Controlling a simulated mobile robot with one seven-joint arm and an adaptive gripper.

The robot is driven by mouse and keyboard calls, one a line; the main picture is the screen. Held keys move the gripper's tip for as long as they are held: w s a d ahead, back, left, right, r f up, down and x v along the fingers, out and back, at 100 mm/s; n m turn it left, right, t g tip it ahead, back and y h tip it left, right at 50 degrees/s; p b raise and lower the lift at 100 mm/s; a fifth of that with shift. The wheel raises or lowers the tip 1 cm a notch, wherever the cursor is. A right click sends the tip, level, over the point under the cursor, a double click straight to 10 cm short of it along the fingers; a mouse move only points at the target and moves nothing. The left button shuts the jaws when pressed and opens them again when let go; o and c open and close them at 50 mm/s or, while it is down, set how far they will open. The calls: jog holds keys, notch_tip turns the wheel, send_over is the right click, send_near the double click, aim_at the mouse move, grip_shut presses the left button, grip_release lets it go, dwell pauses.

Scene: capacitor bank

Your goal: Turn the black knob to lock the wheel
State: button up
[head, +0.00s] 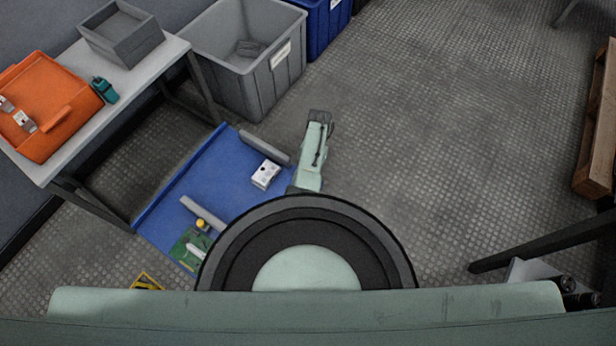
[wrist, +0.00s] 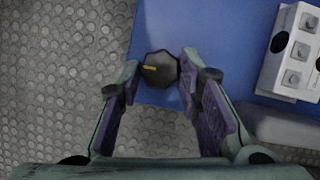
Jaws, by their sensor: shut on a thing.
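The black knob (wrist: 161,60) is in the wrist view, at the edge of the blue platform (wrist: 210,35). It is round and faceted, with a yellow mark that lies nearly level across its left part. My gripper (wrist: 160,74) is shut on the knob, with one purple-padded finger on its left and one on its right. In the head view the blue platform (head: 228,170) lies low on the floor; the knob is hidden there, and I cannot make out the fingers. No wheel can be made out in either view.
A white box with terminals (head: 265,174) and a green board (head: 187,248) sit on the platform, beside raised grey bars (head: 264,147). A table with an orange case (head: 50,95) and a grey bin (head: 262,75) stand at upper left. The floor at right is mostly clear.

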jog(key=shift+w, duration=0.1)
jog(key=o, duration=1.1)
jog(key=shift+o, duration=0.2)
jog(key=shift+r, duration=0.1)
jog(key=v, duration=1.1)
jog(key=shift+r, duration=0.4)
jog(key=shift+w, duration=0.15)
